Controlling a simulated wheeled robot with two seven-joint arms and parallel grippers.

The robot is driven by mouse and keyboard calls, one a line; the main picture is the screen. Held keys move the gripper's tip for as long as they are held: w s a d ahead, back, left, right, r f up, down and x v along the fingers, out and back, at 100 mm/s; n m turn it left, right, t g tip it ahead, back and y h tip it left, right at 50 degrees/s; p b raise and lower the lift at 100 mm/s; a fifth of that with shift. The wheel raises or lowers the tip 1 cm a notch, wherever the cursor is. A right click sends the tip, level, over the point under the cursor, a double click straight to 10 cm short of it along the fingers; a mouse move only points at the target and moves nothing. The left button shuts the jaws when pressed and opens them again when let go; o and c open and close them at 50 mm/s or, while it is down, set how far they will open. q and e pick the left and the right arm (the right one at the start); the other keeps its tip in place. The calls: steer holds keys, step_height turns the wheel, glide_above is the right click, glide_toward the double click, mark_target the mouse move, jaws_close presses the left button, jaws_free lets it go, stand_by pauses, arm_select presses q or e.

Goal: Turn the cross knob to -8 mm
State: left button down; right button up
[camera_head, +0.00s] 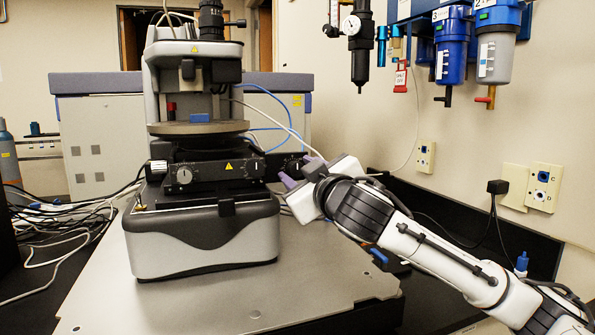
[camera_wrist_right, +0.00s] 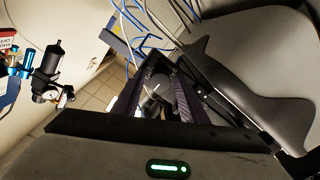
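The stylus profiler (camera_head: 205,240) stands on a grey bench plate, with a black stage block (camera_head: 215,173) below its round platen. A round dial knob (camera_head: 184,174) faces front at the left of the block. Another dark knob (camera_head: 294,166) sits at the block's right end; I cannot tell from its markings whether it is the cross knob. My right gripper (camera_head: 298,172) comes from the right, its purple fingers apart beside this end knob. In the right wrist view, the open fingers (camera_wrist_right: 156,92) flank a grey knob-like part (camera_wrist_right: 158,88); contact is unclear. My left gripper is out of view.
The round platen (camera_head: 198,127) is above the block. Blue and white cables loop behind the right-end knob. The front of the bench plate (camera_head: 230,305) is clear.

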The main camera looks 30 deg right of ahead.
jaws_close()
steer(key=n, duration=1.2)
steer(key=shift+o, duration=0.5)
jaws_free()
steer(key=v, duration=0.8)
